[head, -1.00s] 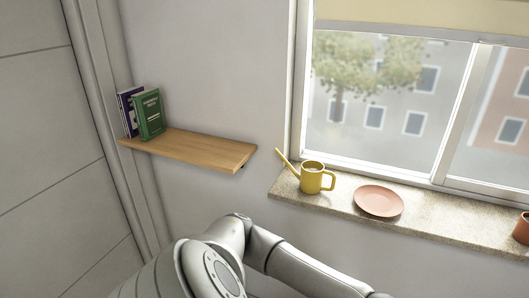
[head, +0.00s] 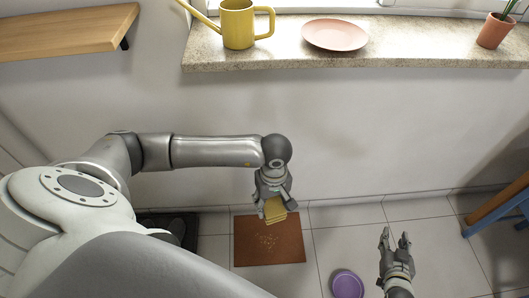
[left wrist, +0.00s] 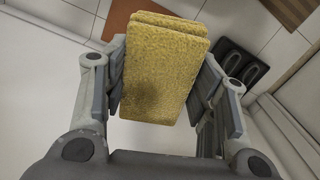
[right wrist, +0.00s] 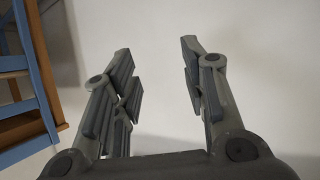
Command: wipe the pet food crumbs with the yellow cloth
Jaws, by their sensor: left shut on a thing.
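The yellow cloth (head: 275,211), a folded thick pad, is held in my left gripper (head: 273,204). In the left wrist view the cloth (left wrist: 165,65) sits between both fingers, with a darker patch near its lower part. The pet food crumbs (head: 267,242) are small pale specks on a reddish-brown mat (head: 287,256) on the floor. The cloth appears above the mat's far edge in the head view; its exact height is unclear. My right gripper (head: 395,237) is open and empty, right of the mat; its spread fingers also show in the right wrist view (right wrist: 156,60).
A purple bowl (head: 347,284) stands on the tiles right of the mat. A dark tray with shoes (head: 172,226) lies left of it. Blue-and-wood furniture (head: 497,207) stands at the right. The sill (head: 300,57) holds a yellow watering can (head: 238,25), plate (head: 335,34) and plant pot (head: 493,31).

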